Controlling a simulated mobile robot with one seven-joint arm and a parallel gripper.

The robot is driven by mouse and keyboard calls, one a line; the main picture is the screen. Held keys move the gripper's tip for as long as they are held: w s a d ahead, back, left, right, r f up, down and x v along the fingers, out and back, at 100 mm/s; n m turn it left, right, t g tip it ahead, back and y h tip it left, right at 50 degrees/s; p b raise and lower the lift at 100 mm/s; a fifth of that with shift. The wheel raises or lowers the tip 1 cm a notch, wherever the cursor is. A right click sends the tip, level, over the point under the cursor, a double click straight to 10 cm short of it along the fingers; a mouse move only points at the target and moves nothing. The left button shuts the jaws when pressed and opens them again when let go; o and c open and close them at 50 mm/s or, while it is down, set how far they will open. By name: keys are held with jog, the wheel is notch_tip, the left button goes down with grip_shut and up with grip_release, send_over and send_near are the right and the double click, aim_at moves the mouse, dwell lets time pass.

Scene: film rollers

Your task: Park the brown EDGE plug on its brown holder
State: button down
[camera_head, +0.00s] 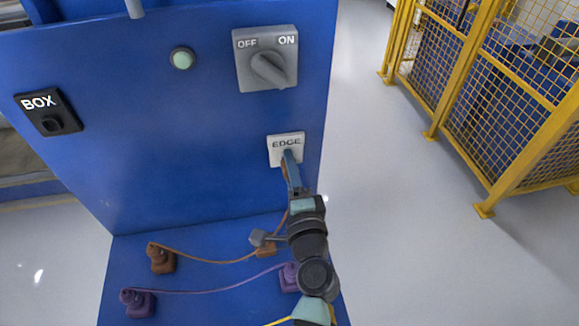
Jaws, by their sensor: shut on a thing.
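The white EDGE socket plate (286,147) is on the blue panel's lower right. My gripper (289,158) is at the plate, its fingers shut and covering most of what they hold. A little brown shows beside the fingers, and a brown cable (283,218) runs down from there, so the held thing appears to be the brown EDGE plug. Whether it sits in the socket I cannot tell. A brown holder (266,250) is on the lower blue shelf, left of my arm and partly hidden. A brown cable links it to another brown piece (161,258) at left.
A purple piece (138,302) at left is cabled to a purple one (289,277) partly behind my arm. A yellow cable (277,321) shows below. The panel bears an OFF/ON knob (268,68), a green button (182,59) and a BOX socket (48,112). Yellow fencing (500,95) stands right, beyond clear floor.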

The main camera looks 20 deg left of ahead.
dwell(0.9)
jog(key=shift+v, duration=3)
jog(key=a+n+g+y, duration=0.1)
jog(key=a+n+g, duration=0.1)
jog(key=a, duration=0.2)
jog(key=a+n+g, duration=0.2)
jog(key=a+g, duration=0.1)
jog(key=a, duration=0.1)
jog(key=s+a+f+n+g+y, duration=0.1)
jog(key=a+g, duration=0.2)
jog(key=a, duration=0.1)
jog(key=shift+s+n+y, duration=0.1)
jog(key=shift+n+y, duration=0.2)
jog(key=shift+n, duration=0.1)
jog(key=s+a+f+n+g+h, duration=0.2)
jog(key=a+f+n+g+h, duration=0.1)
jog(key=a+n+g, duration=0.3)
jog(key=d+f+n+g+h, duration=0.1)
jog(key=d+f+n+h, duration=0.1)
jog(key=d+n+h, duration=0.65)
jog(key=shift+s+d+f+m+h, duration=0.15)
jog(key=shift+d+f+m, duration=0.35)
jog(key=shift+f, duration=0.8)
jog(key=shift+w+d+f+m+h, duration=0.1)
jog(key=shift+d+f+m+h, duration=0.15)
jog(key=shift+d+f, duration=0.7)
jog(key=shift+s+d+f+m+h, duration=0.15)
jog(key=shift+d+f+m, duration=0.2)
jog(key=shift+f, duration=1.25)
